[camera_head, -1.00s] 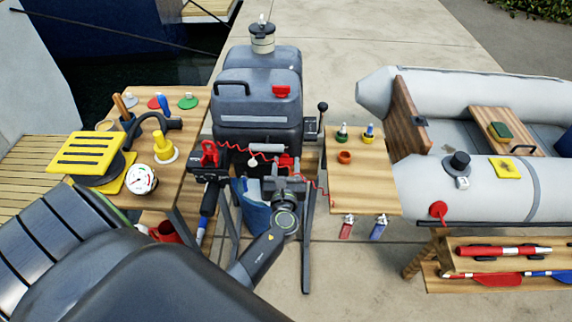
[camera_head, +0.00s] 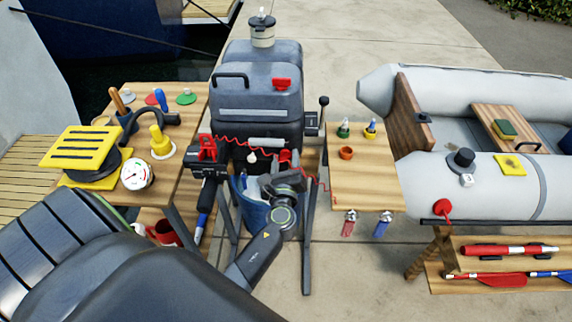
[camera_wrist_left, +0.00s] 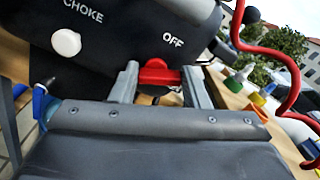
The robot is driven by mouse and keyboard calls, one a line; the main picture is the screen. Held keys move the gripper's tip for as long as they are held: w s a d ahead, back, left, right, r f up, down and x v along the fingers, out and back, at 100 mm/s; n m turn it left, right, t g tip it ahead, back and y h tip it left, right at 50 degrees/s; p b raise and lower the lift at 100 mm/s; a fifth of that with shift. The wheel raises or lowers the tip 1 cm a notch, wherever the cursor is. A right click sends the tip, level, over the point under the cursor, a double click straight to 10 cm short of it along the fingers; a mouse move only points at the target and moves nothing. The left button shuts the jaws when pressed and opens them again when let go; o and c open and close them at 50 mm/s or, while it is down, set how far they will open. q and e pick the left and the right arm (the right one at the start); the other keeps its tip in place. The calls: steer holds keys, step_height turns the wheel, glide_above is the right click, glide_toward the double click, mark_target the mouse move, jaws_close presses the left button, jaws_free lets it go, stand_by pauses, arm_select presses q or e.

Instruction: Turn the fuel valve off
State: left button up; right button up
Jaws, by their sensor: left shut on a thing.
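The red fuel valve handle (camera_wrist_left: 158,75) is on the dark outboard motor (camera_wrist_left: 110,45), and its red also shows in the head view (camera_head: 285,157). The word OFF (camera_wrist_left: 173,40) is printed just above and to the right of the handle in the left wrist view. My left gripper (camera_wrist_left: 161,84) is shut on the handle, with one grey finger on each side of it. In the head view my left gripper (camera_head: 284,170) is tilted at the front of the motor and partly hides the valve. My right gripper is not in view.
A white choke knob (camera_wrist_left: 66,43) is left of the valve. A red coiled cord (camera_head: 232,141) hangs across the motor front near my gripper. A wooden table (camera_head: 190,125) with tools stands left, a small wooden shelf (camera_head: 372,190) right, and a blue bucket (camera_head: 254,213) below.

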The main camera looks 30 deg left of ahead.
arm_select(q)
steer(key=n+b, duration=0.4)
steer(key=n, duration=0.2)
steer(key=shift+a+n, duration=0.15)
steer(key=shift+n, duration=0.15)
steer(key=shift+f+n, duration=0.1)
steer(key=shift+n, duration=0.3)
steer(key=n+b, duration=0.2)
steer(key=shift+s+a+n, duration=0.1)
steer(key=shift+n, duration=0.2)
steer(key=shift+n+b, duration=0.65)
steer(key=shift+n, duration=0.95)
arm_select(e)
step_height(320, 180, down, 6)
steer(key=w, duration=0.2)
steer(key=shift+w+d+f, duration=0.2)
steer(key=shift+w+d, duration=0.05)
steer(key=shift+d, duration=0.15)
arm_select(q)
steer(key=o, duration=1)
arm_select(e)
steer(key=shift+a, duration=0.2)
